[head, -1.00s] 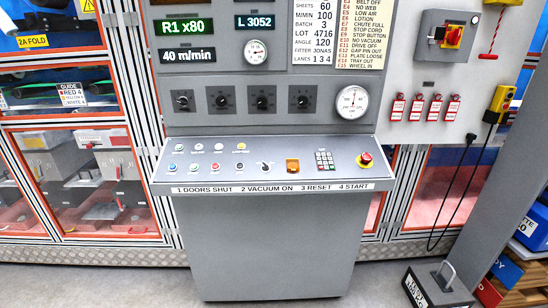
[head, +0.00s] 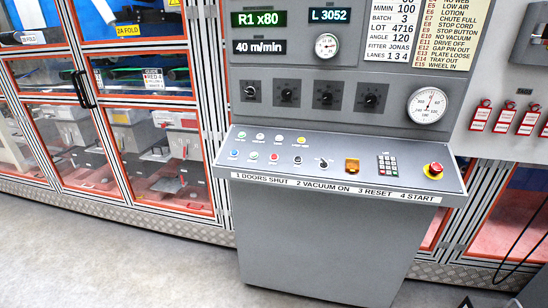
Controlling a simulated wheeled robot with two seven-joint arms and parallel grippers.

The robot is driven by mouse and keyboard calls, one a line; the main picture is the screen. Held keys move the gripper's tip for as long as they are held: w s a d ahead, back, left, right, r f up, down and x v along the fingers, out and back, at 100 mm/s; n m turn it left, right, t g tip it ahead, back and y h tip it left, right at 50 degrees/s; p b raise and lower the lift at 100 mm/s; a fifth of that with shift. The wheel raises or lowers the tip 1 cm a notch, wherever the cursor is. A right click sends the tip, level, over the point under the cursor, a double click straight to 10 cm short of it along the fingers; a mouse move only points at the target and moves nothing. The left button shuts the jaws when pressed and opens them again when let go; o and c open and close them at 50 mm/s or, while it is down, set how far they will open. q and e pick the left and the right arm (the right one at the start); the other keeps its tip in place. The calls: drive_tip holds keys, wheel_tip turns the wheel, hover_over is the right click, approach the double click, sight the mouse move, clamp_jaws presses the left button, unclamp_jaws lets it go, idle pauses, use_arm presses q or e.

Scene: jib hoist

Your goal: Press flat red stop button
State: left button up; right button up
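A separate red mushroom knob on a yellow base (head: 433,169) stands at the right end of the desk. Neither of my grippers shows in the head view, and nothing touches the buttons.
Dials and gauges are on the upright panel behind. Orange-framed glass doors (head: 165,150) stand at left. The grey floor (head: 110,255) is clear.

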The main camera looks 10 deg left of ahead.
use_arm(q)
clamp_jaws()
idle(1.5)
